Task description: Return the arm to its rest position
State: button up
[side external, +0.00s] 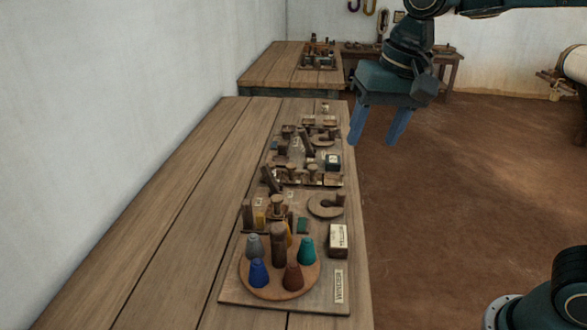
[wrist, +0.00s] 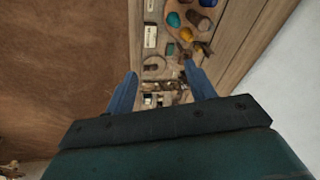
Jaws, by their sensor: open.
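My gripper (side external: 377,126) hangs at the upper right in the side external view, its two blue fingers apart and empty. It is in the air at the right edge of the long wooden table (side external: 165,230), near the table's far end. In the wrist view my gripper (wrist: 160,85) shows its two blue fingers spread, with the table and the winder board beyond them. Nothing is between the fingers that I can see being held.
The winder board (side external: 240,291) carries a round wooden disc with coloured cones (side external: 258,273), a white-labelled block (side external: 338,240) and several small wooden parts. A second table (side external: 265,68) stands behind. Brown floor (side external: 450,200) to the right is open. A white wall (side external: 120,100) borders the left.

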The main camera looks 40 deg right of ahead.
jog(key=s+d+f+n+t, duration=0.1)
jog(key=s+d+f+n, duration=0.1)
jog(key=s, duration=0.6)
jog(key=s+d+f+n+t, duration=0.2)
jog(key=s+d, duration=0.3)
jog(key=s, duration=0.3)
jog(key=shift+d+n+h, duration=0.2)
jog(key=shift+n+h, duration=0.1)
jog(key=shift+n, duration=0.2)
